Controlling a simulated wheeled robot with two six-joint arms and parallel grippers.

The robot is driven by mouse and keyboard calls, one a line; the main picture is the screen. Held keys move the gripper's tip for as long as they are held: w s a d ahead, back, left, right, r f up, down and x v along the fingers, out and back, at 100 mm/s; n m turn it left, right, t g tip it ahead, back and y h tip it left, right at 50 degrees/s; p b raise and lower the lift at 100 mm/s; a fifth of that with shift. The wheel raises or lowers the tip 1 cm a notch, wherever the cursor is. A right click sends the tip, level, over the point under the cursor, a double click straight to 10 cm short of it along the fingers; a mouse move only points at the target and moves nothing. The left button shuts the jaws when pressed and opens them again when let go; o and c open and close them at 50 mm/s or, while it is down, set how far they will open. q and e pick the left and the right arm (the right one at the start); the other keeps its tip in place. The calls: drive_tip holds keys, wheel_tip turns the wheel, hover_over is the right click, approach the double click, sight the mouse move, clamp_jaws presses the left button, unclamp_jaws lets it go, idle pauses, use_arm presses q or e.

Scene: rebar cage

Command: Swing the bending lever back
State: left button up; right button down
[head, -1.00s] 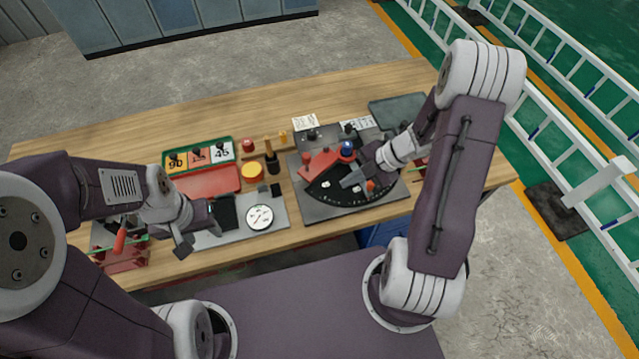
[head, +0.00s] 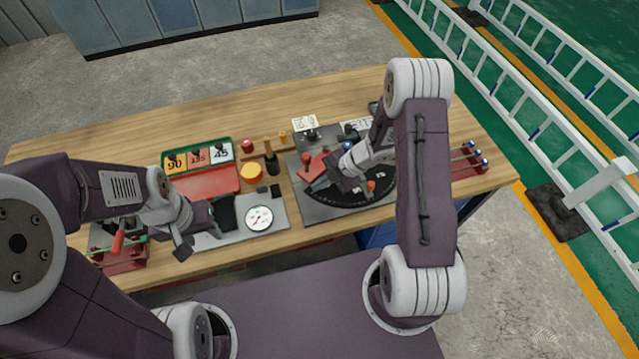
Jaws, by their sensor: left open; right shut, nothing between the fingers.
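The bending station is a grey plate (head: 318,214) with a black fan-shaped scale (head: 352,203). A red bending lever (head: 311,165) lies over the upper left of the scale, with a blue-topped post (head: 347,146) at its right end. My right gripper (head: 317,184) is shut and empty, low over the left part of the scale, just below the lever. Its wrist hides part of the lever and scale, and I cannot tell whether it touches the lever. My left gripper (head: 198,240) is open, left of a round white dial gauge (head: 259,218).
A red tray (head: 208,183) with number cards stands at the left centre. A yellow round piece (head: 251,171) sits beside it. Red racks holding rods stand at the far left (head: 125,262) and far right (head: 480,163). Bare wooden table lies along the back.

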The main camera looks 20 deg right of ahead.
sight(305, 176)
drive_tip(key=shift+w+a+m+t+b, duration=0.4)
drive_tip(key=shift+w+a+m, duration=0.15)
drive_tip(key=shift+w+m, duration=0.05)
drive_tip(key=w+m, duration=0.1)
drive_tip(key=w+a+m+t+b, duration=0.1)
drive_tip(key=w+h, duration=0.1)
drive_tip(key=shift+w+a+f+m+t+b, duration=0.1)
drive_tip(key=shift+w+a+m+t+b, duration=0.1)
drive_tip(key=shift+a+m+t+b, duration=0.15)
drive_tip(key=shift+w+a+m+t+h+b, duration=0.2)
drive_tip(key=shift+w+m+t+h+b, duration=0.1)
drive_tip(key=shift+w+m, duration=0.35)
drive_tip(key=shift+w+a+m+t+h+b, duration=0.25)
drive_tip(key=shift+w+m, duration=0.25)
drive_tip(key=shift+w, duration=0.45)
drive_tip(key=shift+r, duration=0.2)
